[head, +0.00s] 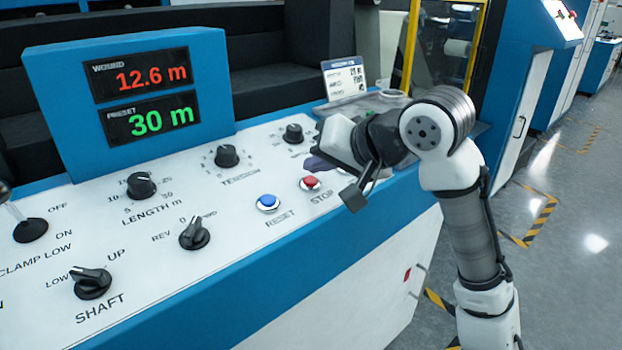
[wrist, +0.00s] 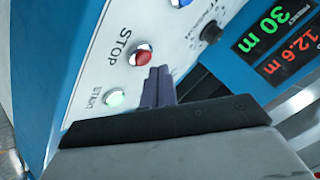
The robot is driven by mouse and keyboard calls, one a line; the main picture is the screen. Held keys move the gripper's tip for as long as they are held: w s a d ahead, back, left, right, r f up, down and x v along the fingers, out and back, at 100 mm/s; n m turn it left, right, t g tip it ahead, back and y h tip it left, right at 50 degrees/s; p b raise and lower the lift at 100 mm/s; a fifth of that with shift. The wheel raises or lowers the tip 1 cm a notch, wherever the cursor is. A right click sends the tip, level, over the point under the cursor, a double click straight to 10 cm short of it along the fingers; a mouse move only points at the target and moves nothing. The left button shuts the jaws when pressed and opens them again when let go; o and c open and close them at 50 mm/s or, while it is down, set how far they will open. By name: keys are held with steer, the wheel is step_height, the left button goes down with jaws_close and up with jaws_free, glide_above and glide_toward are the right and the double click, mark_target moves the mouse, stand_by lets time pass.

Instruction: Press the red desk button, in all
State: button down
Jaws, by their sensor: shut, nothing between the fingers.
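The red button (head: 310,183), labelled STOP, sits in a light metal ring on the white sloping desk panel. It also shows in the wrist view (wrist: 140,57), not lit in any clear way. My gripper (head: 314,163) is shut and empty, its dark purple fingers over the panel just behind the red button in the head view. In the wrist view the fingertips (wrist: 159,72) lie close to the right of the button. They do not cover it. I cannot tell how high they are above the panel.
A blue RESET button (head: 268,202) is left of the red one. A lit green START button (wrist: 115,97) is on the other side, hidden by my arm in the head view. Knobs, such as the TENSION knob (head: 227,156), stand up behind. The display (head: 140,95) reads 12.6 m and 30 m.

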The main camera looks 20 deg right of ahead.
steer(key=shift+f, duration=0.4)
steer(key=shift+w+f, duration=0.1)
steer(key=shift+f, duration=0.3)
stand_by(0.6)
steer(key=shift+r, duration=0.1)
steer(key=shift+r+p, duration=0.65)
steer(key=shift+r, duration=0.05)
steer(key=r+p, duration=0.2)
steer(key=s+r+p, duration=0.1)
steer(key=r+p, duration=0.1)
steer(key=r, duration=0.1)
steer(key=shift+d+p, duration=0.1)
steer(key=shift+p, duration=0.3)
steer(key=shift+s+d, duration=0.1)
stand_by(0.7)
